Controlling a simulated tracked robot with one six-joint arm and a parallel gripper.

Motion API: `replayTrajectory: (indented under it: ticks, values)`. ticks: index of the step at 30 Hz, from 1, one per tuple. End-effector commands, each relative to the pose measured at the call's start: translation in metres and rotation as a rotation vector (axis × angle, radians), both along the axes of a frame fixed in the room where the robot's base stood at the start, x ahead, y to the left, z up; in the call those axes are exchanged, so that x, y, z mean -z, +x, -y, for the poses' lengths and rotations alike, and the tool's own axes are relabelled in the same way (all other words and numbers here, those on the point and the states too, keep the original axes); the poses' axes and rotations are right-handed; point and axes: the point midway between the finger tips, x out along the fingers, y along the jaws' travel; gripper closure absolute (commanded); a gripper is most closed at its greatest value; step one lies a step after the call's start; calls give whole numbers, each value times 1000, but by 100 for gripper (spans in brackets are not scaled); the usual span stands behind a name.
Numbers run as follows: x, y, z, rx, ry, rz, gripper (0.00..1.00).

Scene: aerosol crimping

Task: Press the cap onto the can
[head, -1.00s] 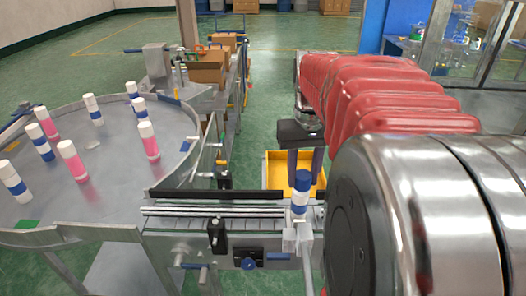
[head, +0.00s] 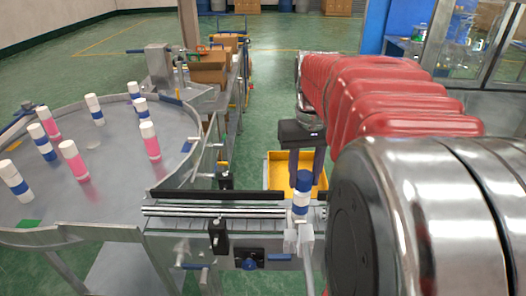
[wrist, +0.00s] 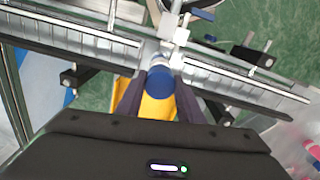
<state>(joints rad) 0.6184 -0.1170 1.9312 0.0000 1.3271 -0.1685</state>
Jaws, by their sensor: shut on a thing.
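A white can (head: 300,207) with a blue band stands upright at the right end of the conveyor, with a blue cap (head: 304,181) on top. In the wrist view the blue cap (wrist: 160,88) shows from above between my two dark fingers. My gripper (head: 305,172) reaches down from behind and is shut on the cap; it also shows in the wrist view (wrist: 160,94). The cap sits in line with the can. Whether it is fully seated cannot be told.
A grey metal clamp (head: 298,240) stands at the can's near side. A yellow bin (head: 277,170) lies below, behind the conveyor (head: 185,224). The round table (head: 100,180) at left holds several white-topped cans. Cardboard boxes (head: 208,68) stand further back.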

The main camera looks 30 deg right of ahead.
Motion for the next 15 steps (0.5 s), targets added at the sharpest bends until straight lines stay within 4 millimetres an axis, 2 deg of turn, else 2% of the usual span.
replayTrajectory:
  ticks: [8, 9, 15]
  values:
    - [0, 0, 0, 0, 0, 0, 87]
    - [0, 0, 0, 1, 0, 0, 64]
    - [0, 0, 0, 1, 0, 0, 49]
